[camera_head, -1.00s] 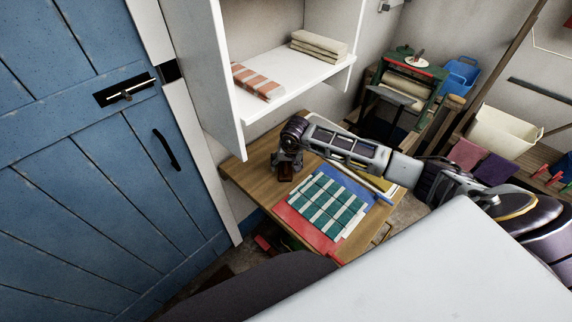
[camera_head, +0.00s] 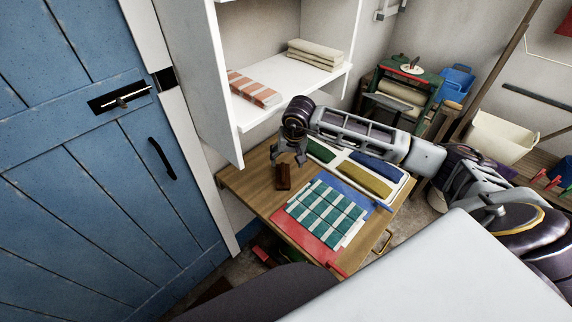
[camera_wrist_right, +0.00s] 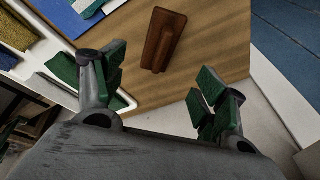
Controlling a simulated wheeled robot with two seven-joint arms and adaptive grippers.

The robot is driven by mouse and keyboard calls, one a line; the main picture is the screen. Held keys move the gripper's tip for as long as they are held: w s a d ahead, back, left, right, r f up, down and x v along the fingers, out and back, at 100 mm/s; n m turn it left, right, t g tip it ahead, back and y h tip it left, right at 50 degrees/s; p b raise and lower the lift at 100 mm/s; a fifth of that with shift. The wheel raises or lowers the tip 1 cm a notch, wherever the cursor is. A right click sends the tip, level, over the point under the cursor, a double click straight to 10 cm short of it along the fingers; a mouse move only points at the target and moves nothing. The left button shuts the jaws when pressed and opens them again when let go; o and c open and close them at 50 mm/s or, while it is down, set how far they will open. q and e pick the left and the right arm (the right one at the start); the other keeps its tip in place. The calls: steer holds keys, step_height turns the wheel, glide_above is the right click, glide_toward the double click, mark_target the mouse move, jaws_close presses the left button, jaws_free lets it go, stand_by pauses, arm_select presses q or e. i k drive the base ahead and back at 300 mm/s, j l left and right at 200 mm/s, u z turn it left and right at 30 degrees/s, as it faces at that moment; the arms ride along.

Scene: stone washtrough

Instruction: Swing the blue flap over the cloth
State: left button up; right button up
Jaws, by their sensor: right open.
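The teal-and-white checked cloth (camera_head: 326,211) lies flat on a board on the wooden table. The blue flap (camera_head: 343,183) lies flat along the cloth's far side, and its blue also shows at the top left of the right wrist view (camera_wrist_right: 62,18). A red flap (camera_head: 308,238) lies along the near side. My right gripper (camera_head: 289,152) is open and empty, above a brown block (camera_head: 283,184) on the table. In the right wrist view, the block (camera_wrist_right: 163,40) stands ahead of the spread fingers (camera_wrist_right: 160,78), apart from them. My left gripper is not in view.
A white tray (camera_head: 408,186) with folded green, yellow and blue cloths lies behind the board, partly under my right arm. A white shelf (camera_head: 285,92) with folded cloths overhangs the table's back left. Bare wood (camera_head: 248,188) shows at the table's left.

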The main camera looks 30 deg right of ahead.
mark_target(363, 202)
steer(key=z, duration=1.6)
